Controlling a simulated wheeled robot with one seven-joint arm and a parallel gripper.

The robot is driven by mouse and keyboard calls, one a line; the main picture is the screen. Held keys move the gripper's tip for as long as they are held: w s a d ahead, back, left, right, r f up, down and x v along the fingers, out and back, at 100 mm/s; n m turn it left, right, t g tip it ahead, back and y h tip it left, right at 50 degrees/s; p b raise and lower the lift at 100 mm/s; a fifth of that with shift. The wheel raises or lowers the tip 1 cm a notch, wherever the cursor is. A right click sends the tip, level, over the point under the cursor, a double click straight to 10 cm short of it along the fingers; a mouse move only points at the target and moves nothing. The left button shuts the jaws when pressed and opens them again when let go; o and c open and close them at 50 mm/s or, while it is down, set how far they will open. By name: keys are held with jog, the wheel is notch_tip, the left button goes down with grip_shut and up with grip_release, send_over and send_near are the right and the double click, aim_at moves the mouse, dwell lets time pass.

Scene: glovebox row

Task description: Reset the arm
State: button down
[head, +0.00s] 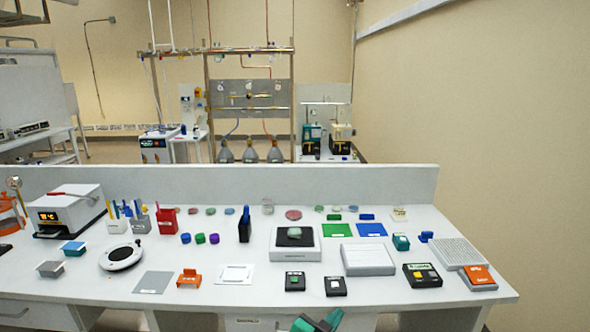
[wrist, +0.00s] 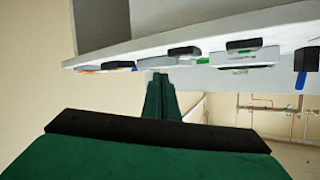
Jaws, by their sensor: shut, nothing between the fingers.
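My gripper (head: 318,323) shows as a green and dark shape at the bottom edge of the head view, in front of the bench's front edge and partly cut off by the frame. In the wrist view my gripper (wrist: 162,98) shows as a green, tapering finger part, with a large green body and black edge below it. It is shut and holds nothing. The wrist picture appears upside down, with the bench (wrist: 180,42) at the top and its objects hanging below its edge. My gripper is apart from the bench objects.
The white bench (head: 235,306) carries a balance (head: 295,255), a grey flat box (head: 367,260), black button boxes (head: 294,282), an orange holder (head: 189,278) and a heater-like white device (head: 70,208). A low wall (head: 250,180) runs behind them. Bare bench shows between items.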

jog(key=s+a+f+n+t+y, duration=0.1)
jog(key=s+f+n+t+y, duration=0.15)
jog(key=s+f+n, duration=0.7)
jog(key=s+a+f+t+y, duration=0.1)
jog(key=s+a+f+y, duration=0.3)
jog(key=s, duration=1.2)
jog(key=a+f+v, duration=0.1)
jog(key=a+v, duration=0.1)
jog(key=v, duration=0.9)
jog(key=a+f+v, duration=0.1)
jog(key=a+v, duration=0.2)
jog(key=v, duration=0.8)
jog(key=shift+s+a+m, duration=0.15)
jog(key=shift+s+m, duration=0.25)
jog(key=shift+m, duration=0.05)
